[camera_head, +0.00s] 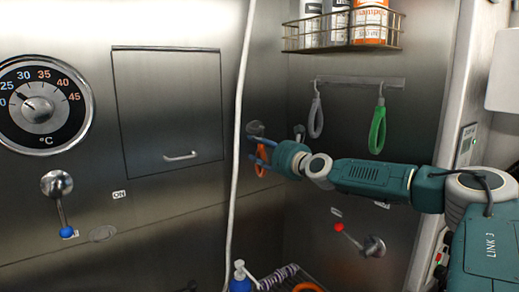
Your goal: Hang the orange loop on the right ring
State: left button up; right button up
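The orange loop (260,171) hangs upright near the steel wall corner, just under a dark wall fitting (255,128). A second small fitting (299,132) sticks out to its right, partly behind my arm; I cannot make out a ring shape on either. My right gripper (257,150) is at the orange loop, pointing left. Its two fingers look apart, one above the other, with part of the loop showing between them. The lower finger crosses in front of the loop. What holds the loop's top is too small to tell. My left gripper is not in view.
A grey loop (316,118) and a green loop (377,130) hang from a rail (360,81) above my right arm. A white hose (238,130) runs down just left of the gripper.

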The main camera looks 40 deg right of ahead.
jog(key=shift+s, duration=0.1)
jog(key=shift+s+r, duration=0.25)
jog(key=shift+s, duration=0.4)
jog(key=shift+s+a, duration=0.2)
jog(key=shift+s, duration=1.15)
jog(key=s, duration=0.7)
jog(key=shift+s+a+f, duration=0.2)
jog(key=shift+s+a, duration=0.2)
